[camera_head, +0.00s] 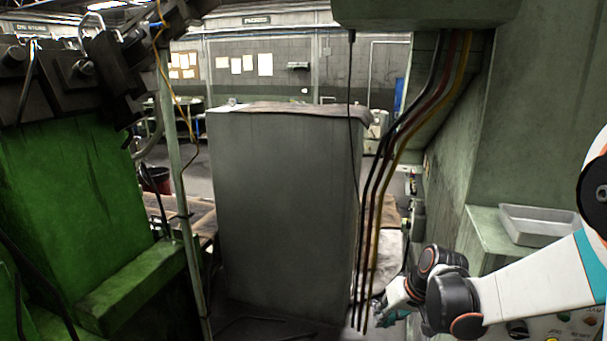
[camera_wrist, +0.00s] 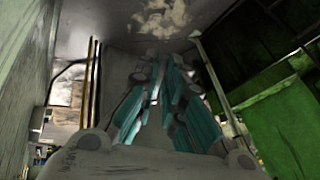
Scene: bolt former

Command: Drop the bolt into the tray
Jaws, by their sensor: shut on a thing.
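The tray (camera_head: 538,232) is a shallow, light grey metal pan. It sits on a pale green ledge at the right of the head view, above and to the right of my gripper. My gripper (camera_head: 381,312) is low in the head view, beside the hanging cables and apart from the tray. In the wrist view, my gripper's teal fingers (camera_wrist: 157,82) are close together and shut on the bolt. Only a small bright sliver shows between them, so the bolt's shape and tilt are mostly hidden. The tray does not show in the wrist view.
Black, red and yellow cables (camera_head: 385,190) hang just left of my gripper. A large grey cabinet (camera_head: 285,210) stands in the middle. Green machinery (camera_head: 75,200) fills the left. A control panel with buttons (camera_head: 565,325) lies below the ledge (camera_head: 485,235).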

